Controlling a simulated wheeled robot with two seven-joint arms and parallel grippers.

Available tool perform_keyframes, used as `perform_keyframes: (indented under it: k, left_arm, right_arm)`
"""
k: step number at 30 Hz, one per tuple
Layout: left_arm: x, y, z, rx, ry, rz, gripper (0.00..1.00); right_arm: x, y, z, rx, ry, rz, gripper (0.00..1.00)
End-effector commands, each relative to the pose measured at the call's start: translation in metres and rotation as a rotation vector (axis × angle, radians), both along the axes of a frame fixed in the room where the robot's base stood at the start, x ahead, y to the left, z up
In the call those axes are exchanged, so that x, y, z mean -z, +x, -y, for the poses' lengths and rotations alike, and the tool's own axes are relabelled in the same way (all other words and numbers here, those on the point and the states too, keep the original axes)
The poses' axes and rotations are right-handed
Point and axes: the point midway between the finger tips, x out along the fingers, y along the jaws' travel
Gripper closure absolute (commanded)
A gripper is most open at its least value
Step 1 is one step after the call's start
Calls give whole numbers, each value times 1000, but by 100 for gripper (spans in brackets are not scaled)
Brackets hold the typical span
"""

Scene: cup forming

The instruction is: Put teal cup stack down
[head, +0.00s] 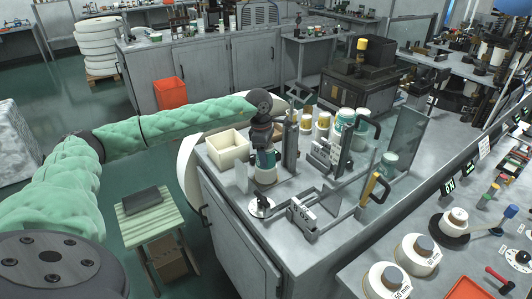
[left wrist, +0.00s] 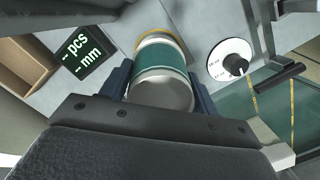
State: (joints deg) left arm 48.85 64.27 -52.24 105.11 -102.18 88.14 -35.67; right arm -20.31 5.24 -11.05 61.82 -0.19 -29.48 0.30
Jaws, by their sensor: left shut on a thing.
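My left gripper (head: 265,152) points down over the near-left part of the grey machine bench (head: 240,190). It is shut on the teal cup stack (head: 266,173), which is upright, with a teal band and a pale lower part. In the left wrist view the stack (left wrist: 161,70) sits between the two dark fingers, with a teal band, a white end and a tan ring at its far end. I cannot tell whether its base touches the bench. My right gripper is in neither view.
A cream open bin (head: 228,152) stands left of the stack. A round white dial (head: 260,207) lies in front of it. A grey upright post (head: 291,145) is close on the right. Several cups (head: 323,124) stand behind. A clear panel (head: 403,135) stands at the right.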

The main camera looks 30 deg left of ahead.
Motion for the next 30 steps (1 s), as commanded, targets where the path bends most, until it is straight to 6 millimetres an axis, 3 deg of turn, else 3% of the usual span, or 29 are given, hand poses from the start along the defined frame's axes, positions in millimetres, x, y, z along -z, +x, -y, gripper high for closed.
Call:
perform_keyframes:
  k: [8, 9, 12, 30]
  left_arm:
    - [2, 0, 0, 0, 0, 0, 74]
    - [2, 0, 0, 0, 0, 0, 36]
    - [1, 0, 0, 0, 0, -1, 18]
    - [-10, 0, -1, 0, 0, 0, 18]
  right_arm:
    - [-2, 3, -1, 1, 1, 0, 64]
    - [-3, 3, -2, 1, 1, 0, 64]
    - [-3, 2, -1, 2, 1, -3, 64]
    - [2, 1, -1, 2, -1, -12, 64]
